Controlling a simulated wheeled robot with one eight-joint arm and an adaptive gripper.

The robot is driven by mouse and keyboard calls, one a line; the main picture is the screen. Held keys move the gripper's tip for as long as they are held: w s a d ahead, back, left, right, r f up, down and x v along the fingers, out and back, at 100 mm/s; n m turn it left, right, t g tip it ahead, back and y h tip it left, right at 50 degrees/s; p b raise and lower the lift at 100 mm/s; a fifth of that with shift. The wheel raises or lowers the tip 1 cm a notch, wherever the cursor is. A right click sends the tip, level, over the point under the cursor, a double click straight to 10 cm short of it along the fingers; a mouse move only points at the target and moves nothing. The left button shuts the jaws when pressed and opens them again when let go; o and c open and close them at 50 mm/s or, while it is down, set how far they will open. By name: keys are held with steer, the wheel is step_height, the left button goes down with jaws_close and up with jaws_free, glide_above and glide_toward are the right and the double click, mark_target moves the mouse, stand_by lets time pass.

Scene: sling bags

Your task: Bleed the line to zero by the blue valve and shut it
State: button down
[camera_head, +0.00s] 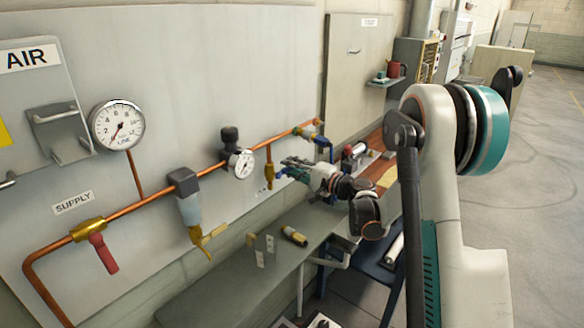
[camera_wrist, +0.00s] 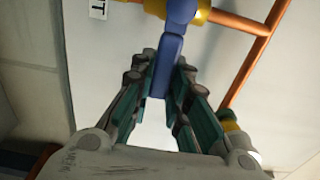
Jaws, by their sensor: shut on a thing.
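The blue valve is a brass body (camera_head: 269,175) on a short copper drop, with a blue lever (camera_wrist: 168,65). My gripper (camera_wrist: 166,75) is shut on the lever, with a finger on each side. In the head view my gripper (camera_head: 290,168) reaches the lever from the right and partly hides it. The lever hangs down from its brass body in the wrist view. The LINE gauge (camera_head: 118,125) is a white dial at the left; its needle points to the lower left, near the low end. The exact reading is too small to tell.
A red-handled supply valve (camera_head: 104,252) hangs at the lower left.

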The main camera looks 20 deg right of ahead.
steer(key=shift+f, duration=0.1)
steer(key=c, duration=1.5)
jaws_free()
steer(key=v, duration=1.2)
